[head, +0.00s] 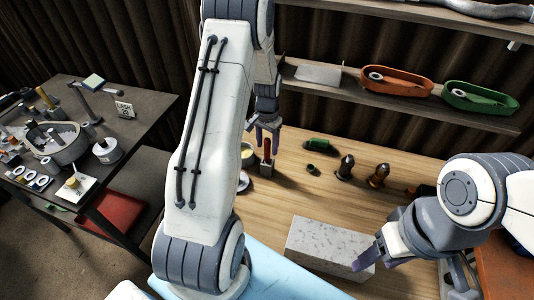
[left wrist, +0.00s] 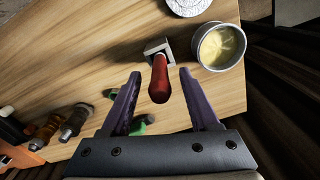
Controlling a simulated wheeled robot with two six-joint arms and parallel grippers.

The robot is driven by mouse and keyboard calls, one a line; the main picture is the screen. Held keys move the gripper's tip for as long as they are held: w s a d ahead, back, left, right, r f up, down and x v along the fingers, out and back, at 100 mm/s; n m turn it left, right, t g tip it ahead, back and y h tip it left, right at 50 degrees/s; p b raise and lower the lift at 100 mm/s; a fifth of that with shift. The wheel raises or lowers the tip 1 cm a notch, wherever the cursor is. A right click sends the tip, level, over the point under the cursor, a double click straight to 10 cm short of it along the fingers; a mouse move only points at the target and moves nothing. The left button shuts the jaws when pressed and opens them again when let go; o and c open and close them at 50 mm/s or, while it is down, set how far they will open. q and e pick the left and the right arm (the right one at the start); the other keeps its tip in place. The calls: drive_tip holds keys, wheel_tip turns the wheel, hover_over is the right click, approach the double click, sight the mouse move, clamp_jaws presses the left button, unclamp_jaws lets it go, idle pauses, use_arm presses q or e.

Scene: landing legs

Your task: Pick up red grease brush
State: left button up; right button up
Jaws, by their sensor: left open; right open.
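The red grease brush (head: 267,148) stands handle up at the back of the wooden workbench, in a small square metal holder (left wrist: 157,47). In the left wrist view its red handle (left wrist: 159,80) points toward the camera. My left gripper (head: 267,138) is directly above it. In the left wrist view my left gripper (left wrist: 160,74) is open, with one purple finger on each side of the handle and a gap visible on both sides. My right gripper (head: 370,258) is open and empty beside the speckled block at the bench's front right.
A tin of yellow grease (left wrist: 220,46) stands close beside the holder. A green-handled tool (head: 318,143) and dark fittings (head: 347,166) lie to the right. The pale speckled block (head: 325,243) lies in front. A shelf with orange (head: 397,82) and green (head: 480,98) trays hangs behind.

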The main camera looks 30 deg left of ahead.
sight(267, 157)
use_arm(q)
drive_tip(key=shift+f, duration=1.15)
clamp_jaws()
